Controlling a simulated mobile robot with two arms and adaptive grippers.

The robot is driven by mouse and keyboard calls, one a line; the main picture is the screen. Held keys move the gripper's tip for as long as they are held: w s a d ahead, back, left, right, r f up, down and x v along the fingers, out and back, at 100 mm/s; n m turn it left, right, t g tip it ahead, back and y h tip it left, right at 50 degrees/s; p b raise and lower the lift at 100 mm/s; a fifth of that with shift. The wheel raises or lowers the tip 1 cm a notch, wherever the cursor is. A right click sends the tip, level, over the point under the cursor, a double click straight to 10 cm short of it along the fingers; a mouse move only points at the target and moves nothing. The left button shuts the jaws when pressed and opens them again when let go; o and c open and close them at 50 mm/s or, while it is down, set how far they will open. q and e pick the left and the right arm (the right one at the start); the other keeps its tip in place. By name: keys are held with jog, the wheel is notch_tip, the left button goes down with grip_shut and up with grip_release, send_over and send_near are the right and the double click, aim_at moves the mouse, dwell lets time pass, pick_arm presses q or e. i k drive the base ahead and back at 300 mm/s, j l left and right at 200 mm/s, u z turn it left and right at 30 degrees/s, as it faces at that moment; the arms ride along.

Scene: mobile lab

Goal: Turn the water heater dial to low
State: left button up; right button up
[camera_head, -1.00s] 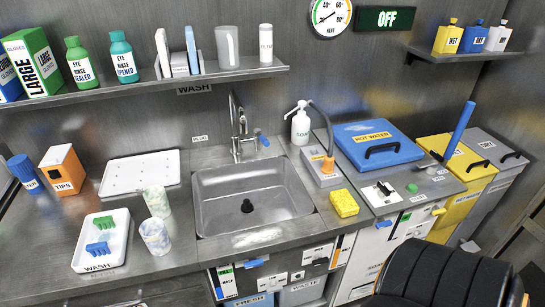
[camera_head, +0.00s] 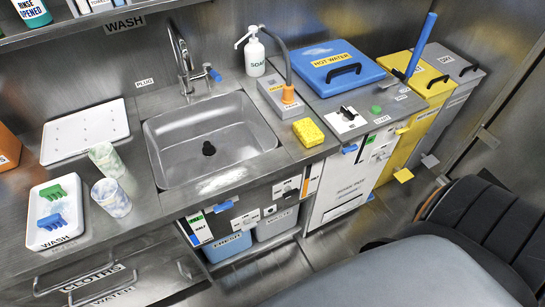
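The water heater is a steel unit with a blue lid (camera_head: 340,58) labelled HOT WATER, right of the sink. A black dial (camera_head: 347,113) on a white plate sits on its front top edge. The dial's markings are too small to read, so I cannot tell its setting. A green button (camera_head: 375,109) labelled START is just right of the dial. Neither of my grippers is in view, and nothing touches the dial.
A yellow sponge (camera_head: 308,132) and a grey faucet-like unit (camera_head: 284,98) with an orange collar stand left of the dial. The steel sink (camera_head: 210,145) is further left. A yellow bin (camera_head: 425,80) stands right. A large black ribbed shape (camera_head: 485,225) and grey surface (camera_head: 400,280) fill the lower right.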

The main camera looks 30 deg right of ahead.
aim_at(249, 226)
jog(key=i+z, duration=0.15)
jog(key=z, duration=0.6)
